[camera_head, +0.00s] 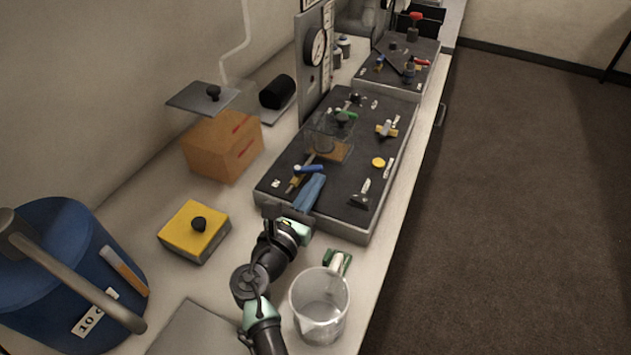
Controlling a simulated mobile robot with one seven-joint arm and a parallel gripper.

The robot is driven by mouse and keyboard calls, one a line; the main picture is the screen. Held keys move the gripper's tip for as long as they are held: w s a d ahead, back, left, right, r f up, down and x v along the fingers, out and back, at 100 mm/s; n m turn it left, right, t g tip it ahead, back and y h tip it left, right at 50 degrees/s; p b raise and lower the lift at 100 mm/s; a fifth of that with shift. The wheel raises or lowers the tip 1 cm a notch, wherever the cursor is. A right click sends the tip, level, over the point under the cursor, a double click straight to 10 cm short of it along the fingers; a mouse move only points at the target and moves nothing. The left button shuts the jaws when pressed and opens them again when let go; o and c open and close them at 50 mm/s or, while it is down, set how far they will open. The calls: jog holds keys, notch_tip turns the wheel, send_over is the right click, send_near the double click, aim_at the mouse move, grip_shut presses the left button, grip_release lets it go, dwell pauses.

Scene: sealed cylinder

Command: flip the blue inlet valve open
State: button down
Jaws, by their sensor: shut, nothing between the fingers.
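A small blue lever handle (308,168), which looks like the inlet valve, lies roughly crosswise at the near end of the dark board (335,219). It sits beside a rod with a yellow part (296,181). A larger light-blue piece (311,191) lies just in front of the lever. My gripper (274,211) is shut and empty at the board's near left edge, short of the lever and apart from it. The fingertips are small and dark here, and whether they touch the board's edge cannot be told.
A clear box (329,133) and a gauge panel (316,58) stand beyond the lever. A glass beaker (320,306) stands right of my arm. A yellow block (194,232), a cardboard box (222,146) and a blue drum (62,285) stand left.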

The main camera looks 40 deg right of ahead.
jog(key=v, duration=1.2)
jog(key=shift+s+a, duration=0.1)
jog(key=shift+s, duration=0.05)
